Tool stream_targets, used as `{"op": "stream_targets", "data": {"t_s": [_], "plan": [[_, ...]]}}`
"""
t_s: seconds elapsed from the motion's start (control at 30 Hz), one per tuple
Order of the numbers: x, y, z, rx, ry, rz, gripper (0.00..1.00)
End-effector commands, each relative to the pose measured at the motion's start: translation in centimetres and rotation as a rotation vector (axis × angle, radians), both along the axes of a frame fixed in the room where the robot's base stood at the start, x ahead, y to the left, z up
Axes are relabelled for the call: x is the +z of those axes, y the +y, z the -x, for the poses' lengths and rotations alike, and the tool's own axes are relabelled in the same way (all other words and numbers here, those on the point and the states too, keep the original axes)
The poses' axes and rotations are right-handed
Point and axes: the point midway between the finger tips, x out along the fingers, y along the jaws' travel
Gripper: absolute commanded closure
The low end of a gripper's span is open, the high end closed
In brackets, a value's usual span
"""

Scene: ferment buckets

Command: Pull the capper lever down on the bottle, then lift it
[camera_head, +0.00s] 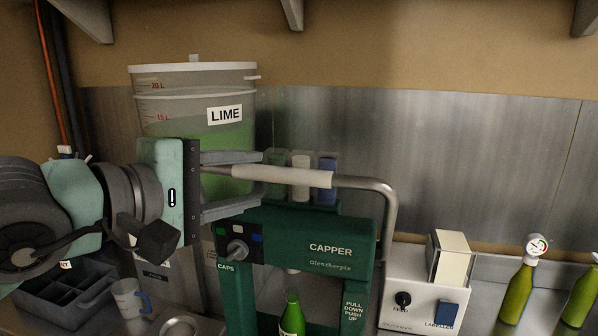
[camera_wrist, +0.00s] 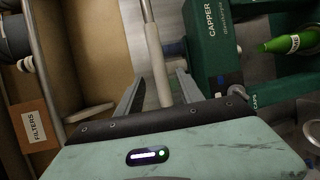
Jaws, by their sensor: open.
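The green capper (camera_head: 330,249) stands upright on the bench, and its lever (camera_head: 300,177) runs roughly level across its top, with a pale grip and a bent metal bar on the right. A green bottle (camera_head: 292,318) stands under the capper's head; its lower part is cut off. It also shows in the wrist view (camera_wrist: 290,43). My gripper (camera_head: 260,178) is open at the lever's left end, one finger above and one below the bar in the head view. In the wrist view the pale grip (camera_wrist: 154,62) lies between the spread fingers (camera_wrist: 160,82); I cannot tell whether they touch it.
A LIME bucket (camera_head: 190,105) stands behind my gripper. A white labeller (camera_head: 424,290) is right of the capper, and green bottles (camera_head: 516,292) stand further right. A grey divided bin (camera_head: 70,295) and a measuring cup (camera_head: 128,297) are at the lower left.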

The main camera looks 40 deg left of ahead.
Motion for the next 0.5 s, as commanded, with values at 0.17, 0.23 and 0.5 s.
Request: {"op": "stream_targets", "data": {"t_s": [0.17, 0.23, 0.5], "plan": [[-0.3, -0.1, -2.7, -0.007, -0.001, 0.001, 0.56], [-0.5, 0.0, -3.9, -0.007, -0.002, 0.002, 0.56], [-1.4, 0.3, -8.0, -0.005, 0.0, 0.005, 0.56]]}}
